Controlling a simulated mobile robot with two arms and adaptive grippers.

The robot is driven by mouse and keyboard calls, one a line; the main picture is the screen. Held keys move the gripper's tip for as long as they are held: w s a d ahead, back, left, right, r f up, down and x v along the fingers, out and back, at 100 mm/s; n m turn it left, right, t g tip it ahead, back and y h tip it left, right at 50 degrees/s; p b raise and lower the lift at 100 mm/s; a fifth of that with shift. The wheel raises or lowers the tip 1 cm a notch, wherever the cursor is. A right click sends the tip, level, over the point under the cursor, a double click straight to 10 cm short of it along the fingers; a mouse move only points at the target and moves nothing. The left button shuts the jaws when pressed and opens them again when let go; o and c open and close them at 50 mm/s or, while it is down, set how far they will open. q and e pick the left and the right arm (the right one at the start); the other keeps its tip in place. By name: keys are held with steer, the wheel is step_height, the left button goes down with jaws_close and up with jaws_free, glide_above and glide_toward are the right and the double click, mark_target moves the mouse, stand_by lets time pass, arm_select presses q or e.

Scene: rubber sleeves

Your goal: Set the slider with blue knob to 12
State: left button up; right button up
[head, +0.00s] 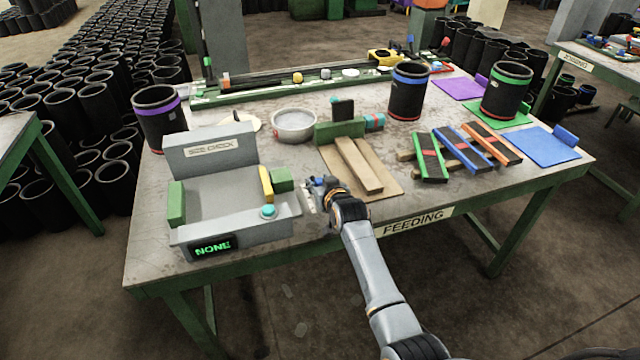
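No slider with a clearly blue knob can be made out at this size. A long green-edged rail (250,95) runs along the back of the table, with a yellow round piece (297,77) and a greyish round piece (325,74) on or beside it. A small blue upright piece (411,43) stands near its far end. My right gripper (309,195) is low over the table's front, between the grey size-check fixture and a brown board. It is well short of the rail. Its fingers are too small to judge. My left gripper is out of view.
The size-check fixture (215,150) has a teal button (268,211) and a display reading NONE. Black sleeves (408,95) stand farther back.

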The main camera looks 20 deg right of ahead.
steer(key=v, duration=1.2)
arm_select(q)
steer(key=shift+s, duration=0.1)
